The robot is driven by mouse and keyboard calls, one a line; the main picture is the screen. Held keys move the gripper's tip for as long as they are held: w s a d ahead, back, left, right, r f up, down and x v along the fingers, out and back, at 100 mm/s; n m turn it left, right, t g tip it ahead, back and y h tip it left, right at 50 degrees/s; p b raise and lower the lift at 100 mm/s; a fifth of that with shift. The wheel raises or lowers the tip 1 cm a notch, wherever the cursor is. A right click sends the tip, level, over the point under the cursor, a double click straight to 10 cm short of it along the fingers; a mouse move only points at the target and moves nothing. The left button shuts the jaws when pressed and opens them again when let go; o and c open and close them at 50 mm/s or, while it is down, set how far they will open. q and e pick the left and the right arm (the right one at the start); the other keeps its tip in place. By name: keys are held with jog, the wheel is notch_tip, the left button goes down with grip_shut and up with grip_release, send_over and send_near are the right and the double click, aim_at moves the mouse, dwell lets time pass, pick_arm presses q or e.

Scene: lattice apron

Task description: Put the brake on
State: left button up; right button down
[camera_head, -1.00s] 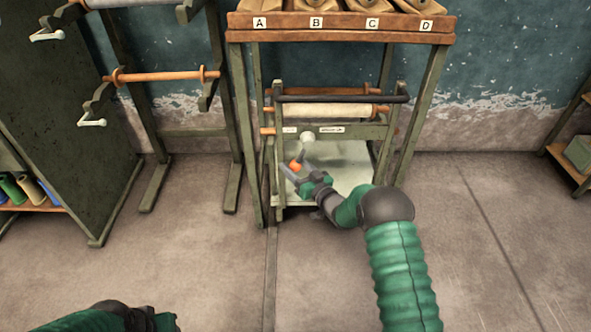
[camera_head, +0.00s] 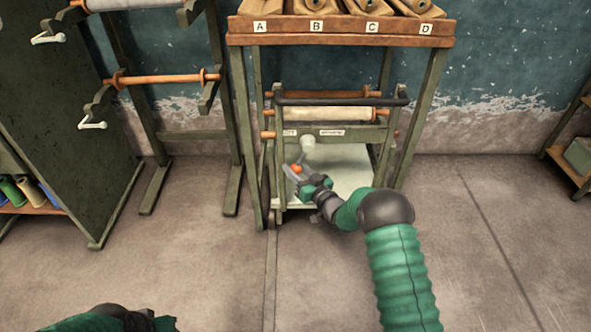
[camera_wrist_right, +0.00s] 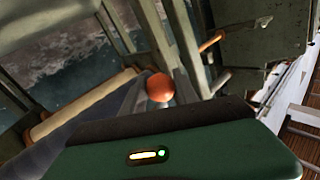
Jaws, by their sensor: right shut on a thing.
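The brake appears to be a short lever with an orange ball knob (camera_head: 297,168), below a pale round knob (camera_head: 308,142) on the green frame of the wheeled stand (camera_head: 279,195). My right gripper (camera_head: 292,172) reaches in from the lower right and is shut on the orange knob. In the right wrist view the orange knob (camera_wrist_right: 160,87) sits between the two grey fingers. Much of the lever is hidden by the gripper. My left gripper is not clearly seen; only part of my left arm shows at the bottom left.
The stand carries a pale roll (camera_head: 325,113) and a black bar (camera_head: 340,101), under a wooden shelf (camera_head: 340,39) labelled A to D. A rack with cranks (camera_head: 92,123) stands to the left. The floor in front is clear.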

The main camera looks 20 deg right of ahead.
jog(key=shift+d, duration=0.1)
dwell(0.8)
jog(key=shift+s+d+n+g+h+p, duration=0.25)
jog(key=shift+d+n+g+p, duration=0.2)
jog(key=shift+p, duration=0.6)
jog(key=s+d+n+g+h+p, duration=0.1)
jog(key=d+n+g+h+p, duration=0.2)
jog(key=d+n+p, duration=0.2)
jog(key=shift+s+d+p, duration=0.35)
jog(key=shift+d+p, duration=0.3)
jog(key=shift+p, duration=1.15)
jog(key=c, duration=0.9)
grip_release()
jog(key=shift+c, duration=0.2)
jog(key=shift+n, duration=0.25)
jog(key=shift+r, duration=0.1)
